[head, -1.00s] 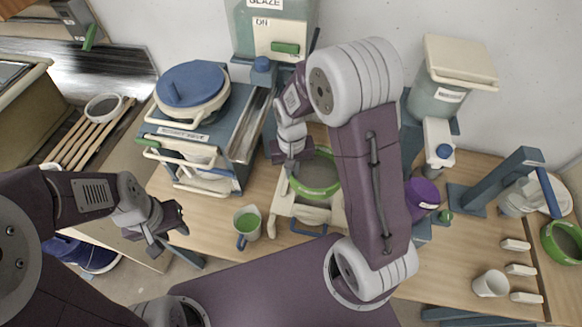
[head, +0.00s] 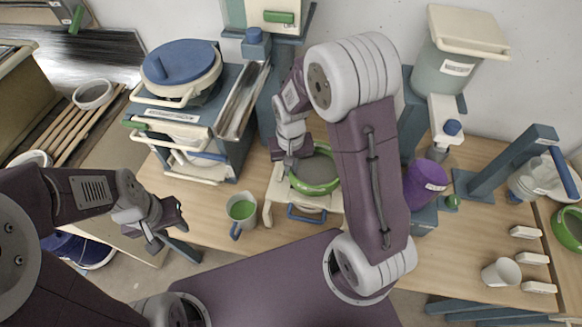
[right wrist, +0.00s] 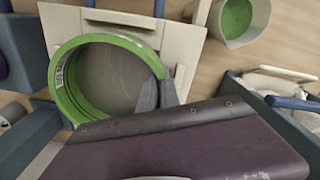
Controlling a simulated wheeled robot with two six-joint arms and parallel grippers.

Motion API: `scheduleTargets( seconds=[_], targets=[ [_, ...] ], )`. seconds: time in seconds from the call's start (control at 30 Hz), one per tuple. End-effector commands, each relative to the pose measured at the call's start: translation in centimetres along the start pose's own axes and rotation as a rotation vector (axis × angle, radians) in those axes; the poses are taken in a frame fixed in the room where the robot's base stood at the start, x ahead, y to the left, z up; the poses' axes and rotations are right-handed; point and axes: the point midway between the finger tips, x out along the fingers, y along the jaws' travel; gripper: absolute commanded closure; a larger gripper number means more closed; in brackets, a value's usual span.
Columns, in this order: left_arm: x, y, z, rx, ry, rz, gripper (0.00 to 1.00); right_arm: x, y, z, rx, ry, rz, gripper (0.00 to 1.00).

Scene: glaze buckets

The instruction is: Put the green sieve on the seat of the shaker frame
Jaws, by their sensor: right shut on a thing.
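The green sieve (head: 317,186) is a round green ring with a grey mesh. My right gripper (head: 290,164) is shut on its rim, one finger inside the ring and one outside; the right wrist view shows this grip (right wrist: 158,92) on the sieve (right wrist: 68,97). The sieve is over the cream seat (head: 279,192) of what looks like the shaker frame, which also shows in the right wrist view (right wrist: 187,45). I cannot tell whether the sieve touches it. My right forearm hides part of the seat.
A jug with green glaze (head: 241,213) stands left of the frame. A purple tub (head: 424,184) is to its right, partly behind my arm. A blue-lidded bucket (head: 181,72) stands at the back left. Another green ring (head: 567,232) is at the right edge.

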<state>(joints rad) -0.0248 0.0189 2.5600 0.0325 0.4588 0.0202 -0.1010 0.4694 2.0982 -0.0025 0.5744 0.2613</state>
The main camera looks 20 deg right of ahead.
Motion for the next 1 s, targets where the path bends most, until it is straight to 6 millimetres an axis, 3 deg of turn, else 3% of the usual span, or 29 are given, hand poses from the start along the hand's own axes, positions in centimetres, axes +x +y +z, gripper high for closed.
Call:
scheduleTargets(
  seconds=[0.77,0.9,1.0],
  targets=[
    [0.8,0.0,0.1,0.000,0.000,0.000,0.64,1.2,0.0,0.0,0.000,0.001,0.000,1.00],
    [0.8,0.0,0.1,0.000,0.000,0.000,0.64,1.1,0.0,0.0,0.000,0.001,0.000,0.68],
    [0.8,0.0,0.1,0.000,0.000,0.000,0.64,1.1,0.0,0.0,0.000,0.001,0.000,0.68]
  ],
)
